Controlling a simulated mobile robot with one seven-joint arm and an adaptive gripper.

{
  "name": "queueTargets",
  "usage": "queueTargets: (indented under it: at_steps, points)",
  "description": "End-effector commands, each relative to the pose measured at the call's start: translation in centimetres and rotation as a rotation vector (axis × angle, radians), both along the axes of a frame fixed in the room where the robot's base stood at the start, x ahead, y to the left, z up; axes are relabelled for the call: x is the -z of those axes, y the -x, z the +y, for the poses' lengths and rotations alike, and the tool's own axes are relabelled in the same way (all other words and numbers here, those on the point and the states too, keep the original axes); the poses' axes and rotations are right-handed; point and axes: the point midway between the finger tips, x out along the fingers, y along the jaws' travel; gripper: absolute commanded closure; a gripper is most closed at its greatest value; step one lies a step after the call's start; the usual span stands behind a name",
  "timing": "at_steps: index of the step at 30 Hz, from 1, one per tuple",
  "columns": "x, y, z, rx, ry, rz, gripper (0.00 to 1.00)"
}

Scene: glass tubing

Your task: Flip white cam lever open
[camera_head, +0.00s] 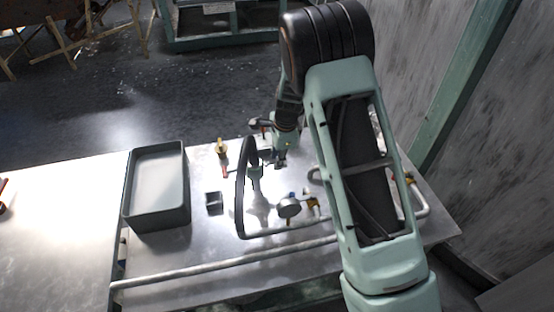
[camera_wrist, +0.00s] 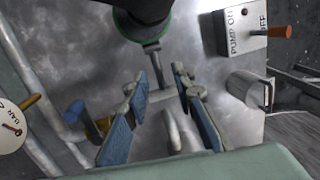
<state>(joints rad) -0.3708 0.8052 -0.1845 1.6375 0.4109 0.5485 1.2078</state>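My gripper (camera_wrist: 163,88) shows in the wrist view with its two blue-padded fingers apart. A pale, narrow, rounded lever-like piece (camera_wrist: 176,130) lies in the gap between the fingers, with clear space on both sides. It looks like the white cam lever, but I cannot be sure. A dark coupling with a green rim (camera_wrist: 150,28) is just beyond the fingertips, with a light grey bar below it. In the head view my gripper (camera_head: 281,160) is small and low over the table, and the lever cannot be made out there.
A pump switch box (camera_wrist: 240,30) with an orange handle is at the upper right of the wrist view. A gauge (camera_wrist: 12,128) and a blue valve part (camera_wrist: 76,112) are at left. On the metal table (camera_head: 60,230) are a grey bin (camera_head: 185,210) and pipework (camera_head: 225,265).

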Motion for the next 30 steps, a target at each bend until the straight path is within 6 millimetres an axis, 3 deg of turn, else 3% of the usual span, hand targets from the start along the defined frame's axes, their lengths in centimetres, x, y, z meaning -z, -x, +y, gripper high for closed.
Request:
queueTargets:
  at_steps: [9,15,21,30]
  points:
    - [-6.4,1.0,-0.7,0.000,-0.001,-0.005,0.76]
    - [-9.5,1.5,-1.2,0.001,0.000,-0.005,0.76]
    - [-10.7,1.8,-1.4,0.000,0.000,-0.003,0.76]
    - [-10.7,1.8,-1.4,0.001,0.000,-0.002,0.76]
